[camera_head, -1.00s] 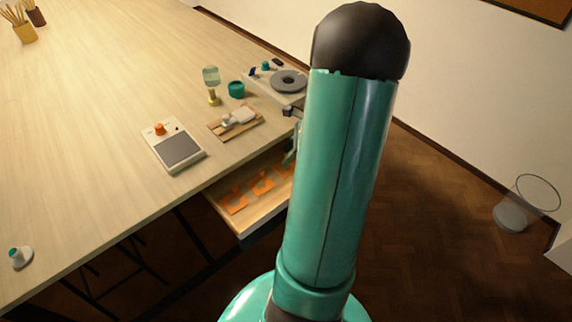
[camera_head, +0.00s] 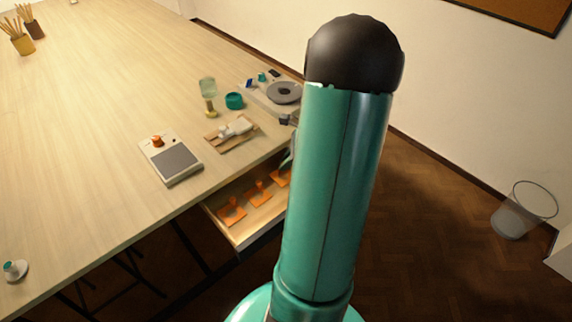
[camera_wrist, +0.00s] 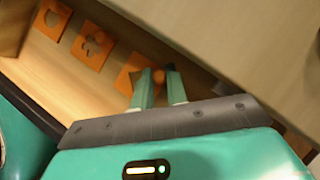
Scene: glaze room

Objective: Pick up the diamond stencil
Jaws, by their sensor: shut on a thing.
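Several flat orange stencils with upright knobs lie in a row in the open drawer (camera_head: 239,240). In the wrist view, one stencil (camera_wrist: 50,18) is at the upper left and a second (camera_wrist: 93,46) has a lobed cut-out. The third stencil (camera_wrist: 128,74) is at my gripper (camera_wrist: 158,84), whose two fingers are shut on its orange knob (camera_wrist: 158,76). The fingers cover most of this stencil, so I cannot tell its cut-out shape or whether it is lifted. In the head view, my arm hides the gripper; the third stencil (camera_head: 280,178) shows partly.
The table edge overhangs close to the drawer. A wire bin (camera_head: 524,211) stands on the floor.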

